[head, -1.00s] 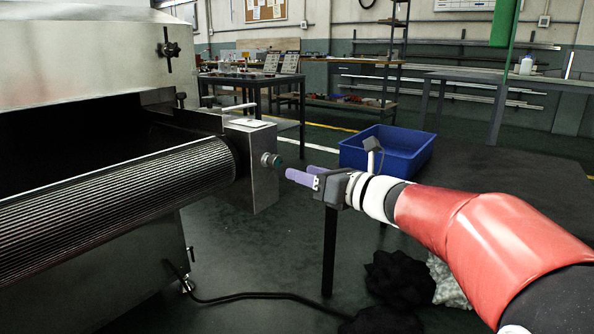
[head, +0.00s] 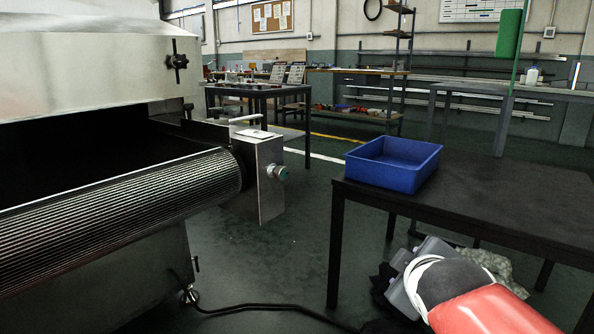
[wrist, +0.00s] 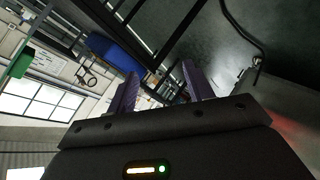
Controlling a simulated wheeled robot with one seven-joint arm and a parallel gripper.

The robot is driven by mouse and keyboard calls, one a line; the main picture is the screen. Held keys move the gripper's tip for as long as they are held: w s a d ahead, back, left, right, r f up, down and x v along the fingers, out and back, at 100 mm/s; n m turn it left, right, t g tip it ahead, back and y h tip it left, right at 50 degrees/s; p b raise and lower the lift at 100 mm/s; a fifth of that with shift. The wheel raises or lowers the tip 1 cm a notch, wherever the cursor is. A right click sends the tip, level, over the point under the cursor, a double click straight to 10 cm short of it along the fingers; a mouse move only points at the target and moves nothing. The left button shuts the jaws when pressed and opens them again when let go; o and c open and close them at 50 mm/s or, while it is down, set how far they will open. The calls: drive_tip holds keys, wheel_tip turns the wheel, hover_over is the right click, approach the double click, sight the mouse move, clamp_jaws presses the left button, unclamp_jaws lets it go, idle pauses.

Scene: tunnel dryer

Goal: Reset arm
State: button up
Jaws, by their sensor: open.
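My gripper shows in the wrist view (wrist: 158,92) with its two purple fingers spread apart and nothing between them. A metal box with a round knob (head: 277,172) sits at the roller's right end, well apart from my arm.
A blue bin (head: 408,178) stands on the dark table's left end. It also shows in the wrist view (wrist: 115,52). Dark and patterned cloth (head: 490,265) lies below the table. A black cable (head: 270,306) runs over the floor. Open floor lies between dryer and table.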

drive_tip(key=s+a+f+m+g+y, duration=0.1)
drive_tip(key=s+a+f+m+g, duration=0.15)
drive_tip(key=s+f+m, duration=0.35)
drive_tip(key=s+a+f+m+g+y, duration=0.1)
drive_tip(key=s+f+m+g, duration=0.2)
drive_tip(key=s, duration=0.5)
wheel_tip(320, 180, up, 13)
drive_tip(key=p, duration=1.3)
drive_tip(key=shift+s+p, duration=0.25)
drive_tip(key=shift+p, duration=0.05)
